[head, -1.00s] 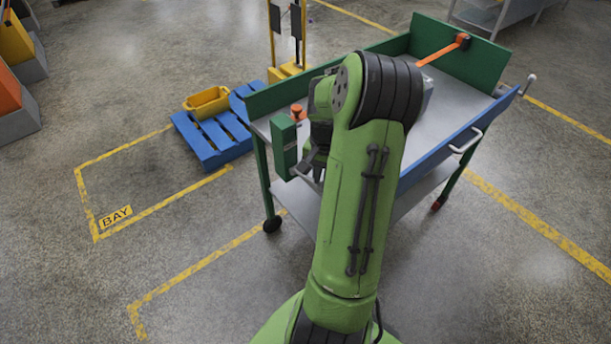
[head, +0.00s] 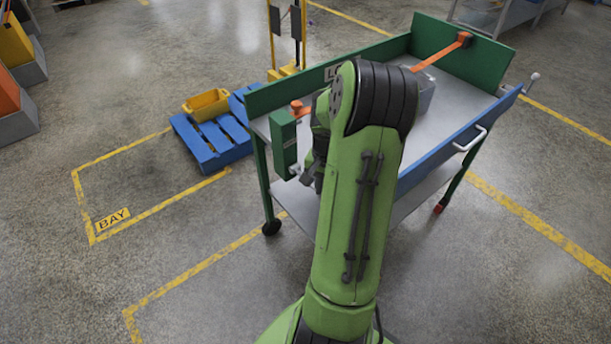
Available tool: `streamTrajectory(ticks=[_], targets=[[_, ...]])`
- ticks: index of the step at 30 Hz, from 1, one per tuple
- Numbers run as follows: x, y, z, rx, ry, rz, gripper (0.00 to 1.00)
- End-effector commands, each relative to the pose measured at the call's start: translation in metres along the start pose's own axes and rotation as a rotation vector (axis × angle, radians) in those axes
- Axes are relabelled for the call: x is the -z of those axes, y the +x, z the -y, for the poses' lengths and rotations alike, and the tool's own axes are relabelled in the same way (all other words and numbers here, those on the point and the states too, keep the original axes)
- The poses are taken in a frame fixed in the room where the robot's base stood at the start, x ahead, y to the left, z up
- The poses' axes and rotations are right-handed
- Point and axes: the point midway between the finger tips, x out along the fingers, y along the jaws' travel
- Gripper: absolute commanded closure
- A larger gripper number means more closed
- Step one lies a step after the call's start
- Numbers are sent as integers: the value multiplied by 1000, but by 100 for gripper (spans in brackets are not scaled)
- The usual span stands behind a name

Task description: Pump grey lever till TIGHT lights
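A green box (head: 284,142) with an orange part on top (head: 299,108) sits at the near left corner of the cart. A small pale grey end (head: 295,169), apparently of the lever, shows low beside the box. My gripper (head: 309,178) is just right of it, dark and mostly hidden behind my green arm. I cannot tell whether its fingers are open or shut, or whether they touch the lever. An orange strap (head: 438,55) runs from the far green end wall toward the middle of the cart. No lit TIGHT light can be made out.
The grey cart deck (head: 455,100) carries a grey box (head: 426,92), partly hidden by my arm. A blue side rail (head: 440,160) with a white handle is at right. A blue pallet (head: 211,142) and yellow bin (head: 207,103) stand left. The floor at front left is clear.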

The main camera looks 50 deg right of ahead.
Motion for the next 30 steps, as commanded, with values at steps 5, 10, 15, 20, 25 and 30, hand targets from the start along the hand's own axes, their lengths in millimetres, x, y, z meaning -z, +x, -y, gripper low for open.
streamTrajectory(ticks=[5,10,15,20,25,30], targets=[[0,-6,0,0,1,0,85],[1,-25,1,0,1,-1,85],[2,-43,2,-1,2,-1,85],[2,-55,2,-1,2,0,85],[4,-61,6,-1,1,0,85],[8,-79,12,0,1,-1,85]])
